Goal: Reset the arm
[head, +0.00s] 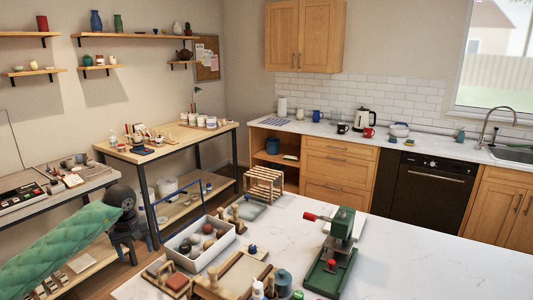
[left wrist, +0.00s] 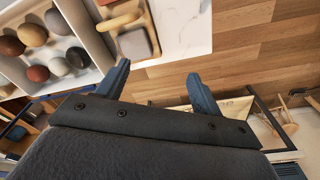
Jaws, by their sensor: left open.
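My left arm, in a green quilted sleeve, comes in from the left in the head view and ends in a black wrist. My left gripper (left wrist: 160,88) shows in the left wrist view with its two dark blue fingers apart and nothing between them. It hangs past the worktop's left edge, over the wooden floor. The white crate (left wrist: 88,30) with several brown, dark and reddish balls lies close by at the upper left of that view. In the head view the crate (head: 232,233) stands right of the gripper. My right gripper is not in view.
The white worktop (head: 420,255) holds a green press (head: 335,245), a wooden rack (head: 264,184), and several wooden tools and small bottles near its front. A wooden table (head: 165,146) with pots stands behind the arm. A grey table (head: 85,182) with tools is at left. The worktop's right part is clear.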

